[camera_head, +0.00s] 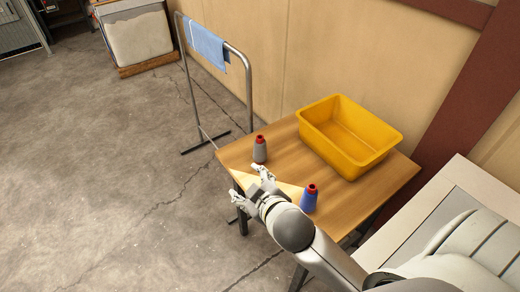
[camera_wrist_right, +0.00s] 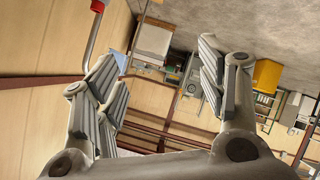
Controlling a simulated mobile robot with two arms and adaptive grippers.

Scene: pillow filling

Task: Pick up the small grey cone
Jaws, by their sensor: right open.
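The small grey cone (camera_head: 260,154), with a red top, stands upright on the wooden table (camera_head: 390,190) near its back left corner. My right gripper (camera_head: 249,183) is at the table's left edge, just in front of the cone in the head view. It is open and its fingers are not around the cone. In the right wrist view the fingers (camera_wrist_right: 160,80) are spread wide with nothing between them. My left gripper is not in view.
A blue cone (camera_head: 309,198) with a red top stands close beside my right forearm. A yellow bin (camera_head: 380,160) takes up the table's back right. A metal rack (camera_head: 248,90) with a blue cloth (camera_head: 207,45) stands behind the table. The floor to the left is clear.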

